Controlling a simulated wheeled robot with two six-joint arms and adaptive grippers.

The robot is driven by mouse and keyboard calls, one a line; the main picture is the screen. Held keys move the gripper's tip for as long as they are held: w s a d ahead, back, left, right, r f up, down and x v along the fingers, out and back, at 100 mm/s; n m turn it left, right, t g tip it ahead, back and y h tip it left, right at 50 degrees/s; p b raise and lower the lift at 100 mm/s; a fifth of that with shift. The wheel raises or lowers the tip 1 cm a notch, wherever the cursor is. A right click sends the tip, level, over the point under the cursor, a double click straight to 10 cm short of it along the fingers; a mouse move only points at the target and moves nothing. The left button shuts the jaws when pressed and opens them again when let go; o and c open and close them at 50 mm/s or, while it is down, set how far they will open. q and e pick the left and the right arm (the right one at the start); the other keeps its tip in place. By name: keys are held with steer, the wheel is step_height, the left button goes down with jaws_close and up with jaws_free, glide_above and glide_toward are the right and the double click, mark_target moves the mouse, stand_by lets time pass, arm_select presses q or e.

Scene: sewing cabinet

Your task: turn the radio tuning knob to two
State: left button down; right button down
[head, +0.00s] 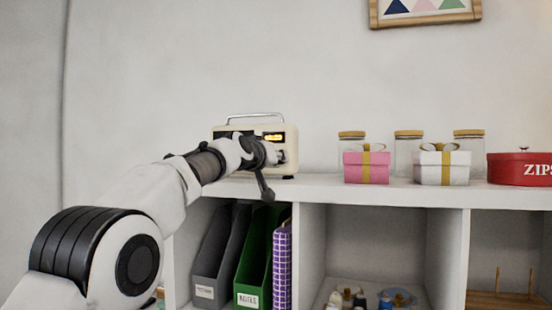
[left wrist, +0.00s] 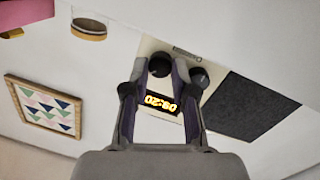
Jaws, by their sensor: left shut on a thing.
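The cream radio (head: 290,130) stands on top of the white shelf unit, with a metal handle and a lit amber display (head: 273,137). My left gripper (head: 280,157) reaches its front from the left and hides much of it. In the left wrist view the radio (left wrist: 148,45) appears upside down, with a lit display (left wrist: 162,103) and two round dark knobs. One knob (left wrist: 159,66) sits between the fingertips of my left gripper (left wrist: 160,68), which is shut on it. The other knob (left wrist: 199,78) is beside the right finger. I cannot read any knob marking.
A pink gift box (head: 366,167), a white gift box (head: 441,168), several lidded jars and a red tin (head: 520,168) stand right of the radio on the shelf top (head: 320,188). File holders (head: 255,255) fill the compartment below. A dark speaker panel (left wrist: 248,104) is beside the knobs.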

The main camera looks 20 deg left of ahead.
arm_select(q)
steer(key=m+p, duration=0.1)
steer(key=m, duration=0.4)
steer(key=shift+r+y, duration=0.1)
steer(key=shift+y, duration=0.2)
steer(key=m+p, duration=0.1)
steer(key=m, duration=0.3)
steer(key=shift+d+y, duration=0.1)
steer(key=shift+y, duration=0.3)
steer(key=shift+m, duration=0.3)
steer(key=c, duration=1)
jaws_free()
steer(key=shift+o, duration=0.5)
steer(key=shift+w, duration=0.15)
